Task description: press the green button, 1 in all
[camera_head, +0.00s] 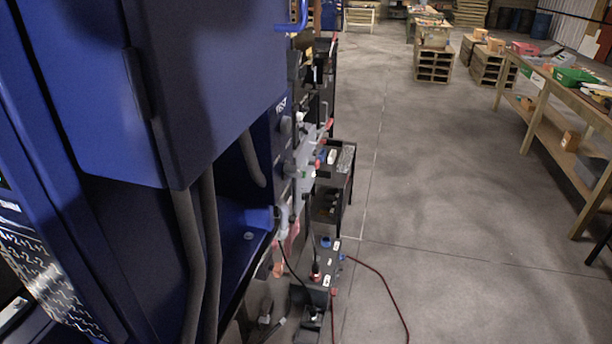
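No green button can be made out in the head view. A large blue machine cabinet (215,85) fills the left side, very close to me. Grey conduits (190,265) run down below its box. A tiny greenish glow sits at the far left edge, too cut off to identify. Neither of my grippers is in view.
Beyond the cabinet stand black carts (346,190) with tools and parts. A red cable (385,280) lies on the floor. A wooden workbench (545,90) stands at right, pallets (433,65) behind. The concrete floor (450,200) between is clear.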

